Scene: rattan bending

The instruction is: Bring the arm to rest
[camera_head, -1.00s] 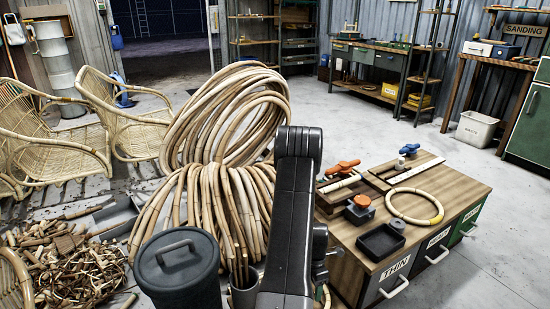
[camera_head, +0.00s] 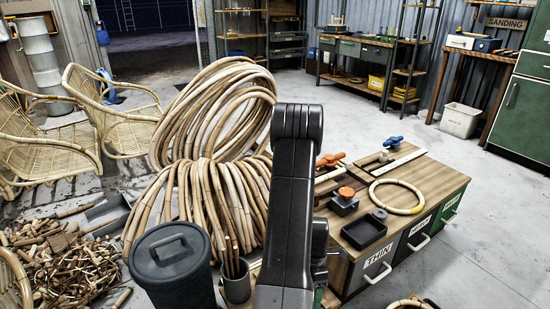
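My arm (camera_head: 291,190) stands upright in the middle of the view, its black links folded in front of the rattan coils and the left end of the workbench. My gripper is not visible; the arm's links or the frame edge hide it. The wooden-topped bench (camera_head: 440,180) is just right of the arm. On it lie a rattan ring (camera_head: 397,197), a square black tray (camera_head: 364,232), and clamps with an orange knob (camera_head: 346,192) and a blue knob (camera_head: 393,142).
Large rattan coils (camera_head: 215,115) stand behind and left of my arm. A lidded grey bin (camera_head: 172,265) and a pot of canes (camera_head: 236,280) are close at lower left. Offcuts (camera_head: 75,265) and wicker chairs (camera_head: 110,110) lie further left. Floor at the right (camera_head: 500,230) is clear.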

